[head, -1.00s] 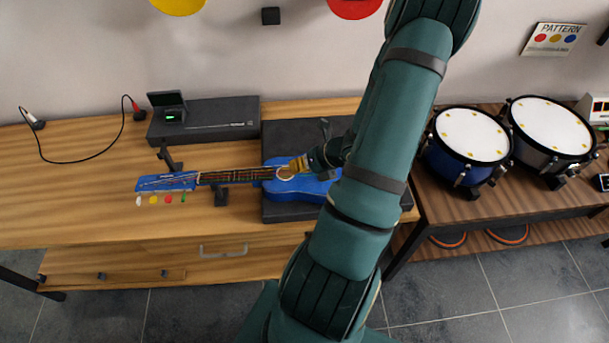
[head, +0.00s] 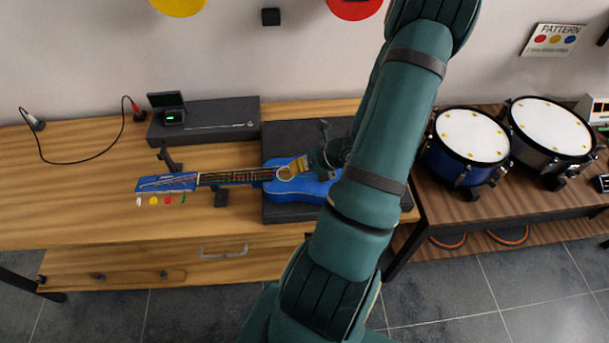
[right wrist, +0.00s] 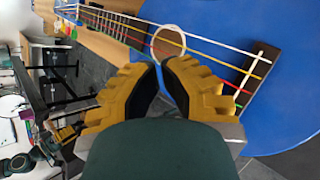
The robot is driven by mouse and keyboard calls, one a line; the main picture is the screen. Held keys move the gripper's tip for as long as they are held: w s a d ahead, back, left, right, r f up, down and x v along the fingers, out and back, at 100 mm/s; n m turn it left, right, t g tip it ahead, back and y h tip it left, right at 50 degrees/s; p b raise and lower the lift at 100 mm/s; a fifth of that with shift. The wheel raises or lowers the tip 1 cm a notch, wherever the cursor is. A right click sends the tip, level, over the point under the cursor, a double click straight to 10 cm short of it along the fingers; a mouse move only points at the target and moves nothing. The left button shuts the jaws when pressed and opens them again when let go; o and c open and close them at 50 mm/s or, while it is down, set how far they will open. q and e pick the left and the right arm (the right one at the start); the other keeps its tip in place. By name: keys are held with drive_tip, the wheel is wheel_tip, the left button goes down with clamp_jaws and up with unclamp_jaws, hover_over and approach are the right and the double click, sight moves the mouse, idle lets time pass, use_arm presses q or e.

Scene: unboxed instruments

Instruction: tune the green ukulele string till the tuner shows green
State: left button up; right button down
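The blue ukulele (head: 300,190) lies with its neck to the left, its body on a dark mat. White, yellow, red and green pegs line its headstock, the green peg (head: 183,198) nearest the neck. The right wrist view shows its coloured strings over the sound hole; the green string's end (right wrist: 238,106) shows at the bridge, partly hidden behind my fingers. My right gripper (head: 295,167) is over the body by the sound hole. Its yellow fingers, tips together (right wrist: 160,66), look shut and empty; string contact is unclear. The tuner (head: 174,117) has a small green-lit display.
A black box (head: 215,118) stands behind the ukulele, with a cable (head: 75,160) to its left. Small black stands (head: 168,158) are near the neck. Two drums (head: 468,135) stand on the right table. The wooden tabletop at left is mostly clear.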

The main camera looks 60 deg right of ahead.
drive_tip(key=shift+f, duration=0.15)
drive_tip(key=shift+f+b, duration=0.3)
drive_tip(key=shift+b, duration=0.05)
drive_tip(key=shift+f, duration=0.3)
idle(0.5)
drive_tip(key=shift+r, duration=0.15)
drive_tip(key=shift+r+p, duration=0.5)
drive_tip(key=shift+r, duration=0.15)
wheel_tip(320, 180, up, 5)
drive_tip(key=p, duration=0.4)
drive_tip(key=shift+p, duration=0.3)
